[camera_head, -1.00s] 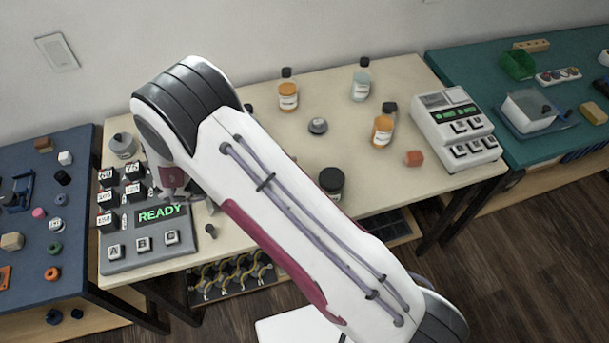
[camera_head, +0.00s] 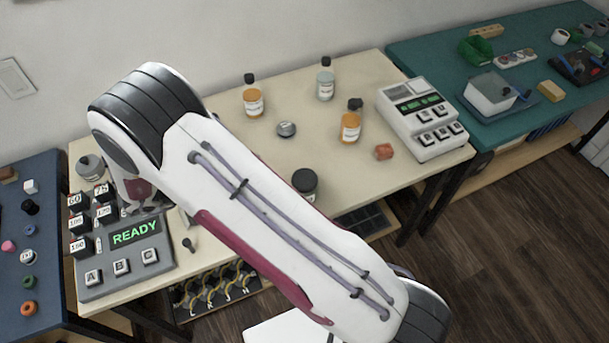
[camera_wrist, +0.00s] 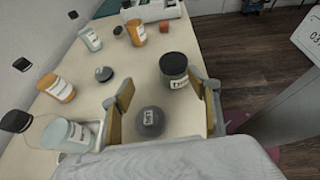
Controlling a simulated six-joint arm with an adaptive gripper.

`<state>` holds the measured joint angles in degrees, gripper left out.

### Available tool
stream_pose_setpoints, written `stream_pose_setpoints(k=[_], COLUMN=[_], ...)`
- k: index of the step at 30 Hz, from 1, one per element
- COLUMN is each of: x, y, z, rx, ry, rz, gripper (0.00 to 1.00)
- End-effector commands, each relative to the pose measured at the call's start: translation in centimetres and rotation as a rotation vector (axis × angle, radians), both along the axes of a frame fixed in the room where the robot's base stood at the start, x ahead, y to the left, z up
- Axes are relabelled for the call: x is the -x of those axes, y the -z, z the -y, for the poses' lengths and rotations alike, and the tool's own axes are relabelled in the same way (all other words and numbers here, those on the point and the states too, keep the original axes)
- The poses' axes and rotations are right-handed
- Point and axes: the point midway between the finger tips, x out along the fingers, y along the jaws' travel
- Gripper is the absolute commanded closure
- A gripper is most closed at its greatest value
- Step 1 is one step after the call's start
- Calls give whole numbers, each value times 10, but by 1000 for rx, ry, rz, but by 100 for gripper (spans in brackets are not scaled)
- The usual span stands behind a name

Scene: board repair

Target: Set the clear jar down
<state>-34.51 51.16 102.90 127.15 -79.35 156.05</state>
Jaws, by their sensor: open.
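My gripper (camera_wrist: 165,108) is open in the wrist view, its two fingers spread apart. A grey round labelled piece (camera_wrist: 150,121) shows between the fingers, and I see nothing gripped. A clear jar with pale contents and a dark cap (camera_wrist: 65,133) is at the lower left of the wrist view, outside the fingers; its base is partly cut off or hidden. Another pale, dark-capped bottle (camera_head: 325,82) stands at the back of the cream table and also shows in the wrist view (camera_wrist: 90,38). In the head view my arm hides the gripper and the nearer clear jar.
Orange bottles (camera_head: 253,101) (camera_head: 351,124), a grey disc (camera_head: 287,129), a dark-lidded jar (camera_head: 305,182) and a reddish block (camera_head: 383,152) stand on the cream table (camera_head: 330,135). A keypad panel reading READY (camera_head: 135,233) is left, a white device (camera_head: 422,118) right.

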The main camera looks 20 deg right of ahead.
Motion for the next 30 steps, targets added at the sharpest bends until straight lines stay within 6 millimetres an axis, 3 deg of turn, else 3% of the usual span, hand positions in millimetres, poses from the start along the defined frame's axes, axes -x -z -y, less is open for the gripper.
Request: stream_pose_setpoints(k=[8, 18, 24, 30], x=[-66, -136, -157, -162], y=[-36, -106, -154, -201], z=[1, -14, -27, -43], rx=[-107, -105, -15, 139], ry=[-307, -812, -1109, -1393], rz=[-73, -196, -278, -375], gripper=[40, 40, 40, 40])
